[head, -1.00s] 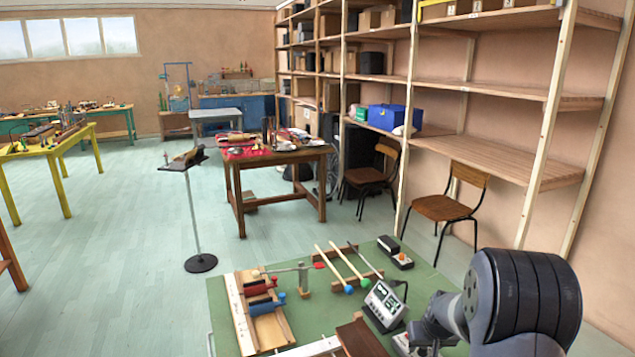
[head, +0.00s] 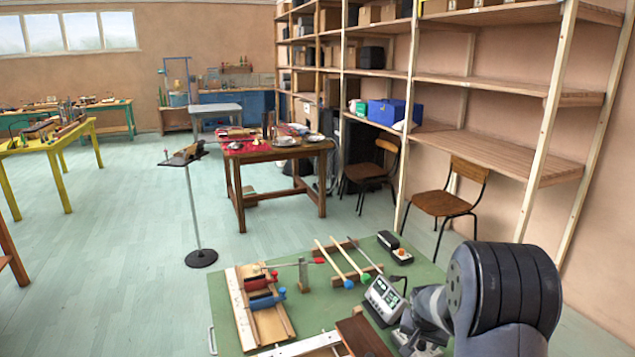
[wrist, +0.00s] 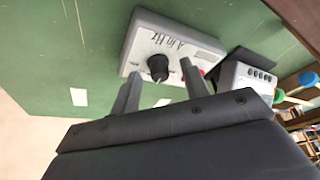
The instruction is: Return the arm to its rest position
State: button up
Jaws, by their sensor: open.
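My arm (head: 505,290) fills the lower right of the head view, over the right part of the green-topped table (head: 225,310). My gripper (wrist: 159,68) shows in the wrist view with its two grey fingers apart and nothing held between them. Past the fingertips is a pale grey box (wrist: 200,46) with a black knob (wrist: 158,68) and handwritten lettering. The knob appears between the fingers in the picture. The gap to it cannot be judged. The gripper's fingers are hidden in the head view.
A meter with a screen (head: 384,298) stands beside my arm. Two mallets (head: 342,262), a black box with an orange knob (head: 402,255) and a wooden rack (head: 258,310) with red and blue handles share the table. A chair (head: 445,200) and shelving (head: 510,150) stand behind.

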jog(key=shift+m, duration=0.3)
jog(key=v, duration=1)
jog(key=shift+a+r, duration=0.2)
jog(key=shift+r, duration=0.2)
jog(key=shift+s, duration=0.1)
